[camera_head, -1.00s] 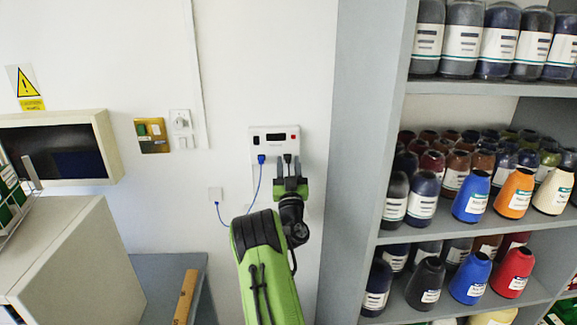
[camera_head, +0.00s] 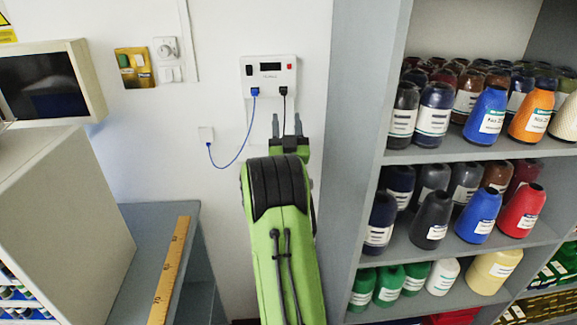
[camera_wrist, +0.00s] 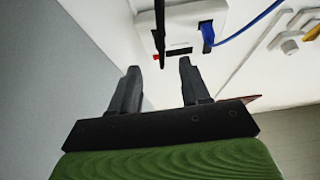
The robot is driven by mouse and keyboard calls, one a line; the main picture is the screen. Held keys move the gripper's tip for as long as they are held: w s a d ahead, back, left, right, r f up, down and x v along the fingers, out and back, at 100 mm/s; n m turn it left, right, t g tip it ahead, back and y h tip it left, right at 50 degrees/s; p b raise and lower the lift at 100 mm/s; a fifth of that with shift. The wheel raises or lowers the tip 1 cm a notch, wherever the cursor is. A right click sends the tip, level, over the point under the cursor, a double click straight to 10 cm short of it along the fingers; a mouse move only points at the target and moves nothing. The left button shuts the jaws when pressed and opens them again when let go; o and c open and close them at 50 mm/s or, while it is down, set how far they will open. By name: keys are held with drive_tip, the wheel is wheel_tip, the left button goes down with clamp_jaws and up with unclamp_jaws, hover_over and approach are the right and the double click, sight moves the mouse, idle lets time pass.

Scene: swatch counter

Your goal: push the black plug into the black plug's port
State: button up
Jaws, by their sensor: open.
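The black plug (camera_head: 283,91) sits at the lower right of the white wall unit (camera_head: 275,70), with its thin black cable hanging down. It is at its port; the port opening is hidden, and I cannot tell how deep the plug sits. My gripper (camera_head: 286,121) is open and empty just below the plug, apart from it, its fingers pointing up on either side of the cable. In the wrist view, the gripper (camera_wrist: 158,70) shows spread fingers, with the dark plug and cable (camera_wrist: 160,30) beyond and between the tips, near the white unit (camera_wrist: 180,35).
A blue plug (camera_head: 255,91) with a blue cable is in the same unit, just left of the black one. A grey shelf (camera_head: 352,120) full of bottles and cones stands close on the right. Wall left of the unit is mostly clear.

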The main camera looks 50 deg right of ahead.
drive_tip(key=b+v, duration=0.7)
drive_tip(key=shift+s+a+r, duration=0.1)
idle(0.5)
